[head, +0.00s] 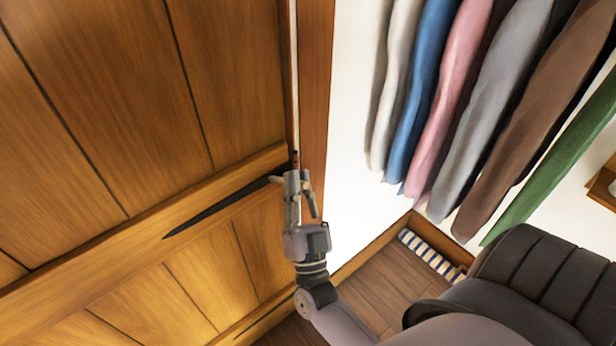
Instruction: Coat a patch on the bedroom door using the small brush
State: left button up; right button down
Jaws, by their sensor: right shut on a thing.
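The wooden bedroom door (110,100) fills the left of the head view, with plank panels and a crosswise rail. My right gripper (298,182) is at the door's right edge, beside the frame, with its fingers pointing up the picture. It is shut on a slim thing, which I take to be the small brush (295,157). Only a short dark reddish piece of it shows beyond the fingertips; the rest is hidden by the fingers. I cannot tell whether it touches the door. No coated patch stands out on the door. My left gripper is not in view.
A black strap hinge (222,208) tapers along the door rail by the gripper. The wooden door frame (314,80) stands to the right. Several garments (470,100) hang by the white wall. A striped item (430,255) lies on the plank floor (385,285) below.

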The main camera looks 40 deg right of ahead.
jog(key=shift+a, duration=0.2)
jog(key=shift+s+d, duration=0.1)
jog(key=shift+s, duration=0.2)
jog(key=shift+s+d+p, duration=0.2)
jog(key=shift+s+p, duration=0.5)
jog(key=shift+s, duration=2.1)
